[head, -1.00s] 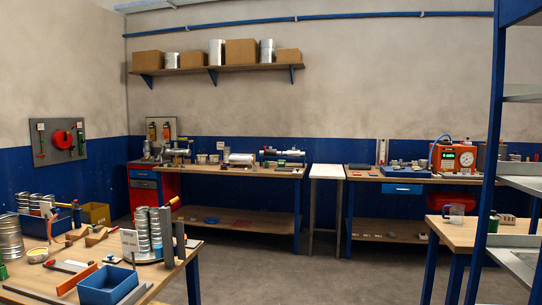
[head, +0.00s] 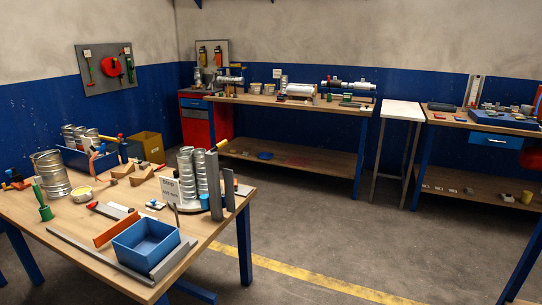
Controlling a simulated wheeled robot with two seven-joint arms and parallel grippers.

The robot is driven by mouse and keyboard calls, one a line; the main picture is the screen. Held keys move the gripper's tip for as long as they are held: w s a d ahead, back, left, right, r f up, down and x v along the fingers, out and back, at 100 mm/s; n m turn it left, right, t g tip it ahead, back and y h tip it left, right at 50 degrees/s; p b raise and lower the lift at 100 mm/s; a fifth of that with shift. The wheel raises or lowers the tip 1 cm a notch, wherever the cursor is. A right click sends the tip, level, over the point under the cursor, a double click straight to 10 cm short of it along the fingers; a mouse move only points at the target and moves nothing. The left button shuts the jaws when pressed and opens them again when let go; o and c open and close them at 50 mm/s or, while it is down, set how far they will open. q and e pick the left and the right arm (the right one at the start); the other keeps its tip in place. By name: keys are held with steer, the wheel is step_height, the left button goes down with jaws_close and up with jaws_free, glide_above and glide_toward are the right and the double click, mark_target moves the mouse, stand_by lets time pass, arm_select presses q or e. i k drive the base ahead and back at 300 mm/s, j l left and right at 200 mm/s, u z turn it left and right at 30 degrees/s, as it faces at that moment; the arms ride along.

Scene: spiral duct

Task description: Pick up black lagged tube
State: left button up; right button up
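On the back workbench (head: 262,99) a long tube assembly (head: 348,86) with dark and silver stretches lies near the right end. It is small at this distance, and I cannot tell for sure whether its dark part is the black lagged tube. A thicker silver cylinder (head: 298,91) lies to its left. No other long black tube stands out. Neither of my grippers is in view.
A wooden table (head: 85,245) at the near left holds a blue bin (head: 146,243), silver spiral ducts (head: 205,172) and grey strips. A white side table (head: 403,110) stands right of the back bench. The middle floor (head: 320,235) is clear.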

mark_target(338, 84)
steer(key=i+l+z, duration=0.1)
steer(key=i+z, duration=0.15)
steer(key=i, duration=0.35)
steer(key=i+z, duration=0.2)
steer(key=i, duration=0.4)
steer(key=i+j+z, duration=0.1)
steer(key=i+z, duration=0.15)
steer(key=i, duration=0.4)
steer(key=i+j+z, duration=0.2)
steer(key=i, duration=0.4)
steer(key=i+u, duration=0.1)
steer(key=i, duration=0.4)
steer(key=i+l+u, duration=0.1)
steer(key=i, duration=0.4)
steer(key=i+l+u, duration=0.15)
steer(key=i, duration=0.3)
steer(key=i+l+u, duration=0.1)
steer(key=i, duration=0.4)
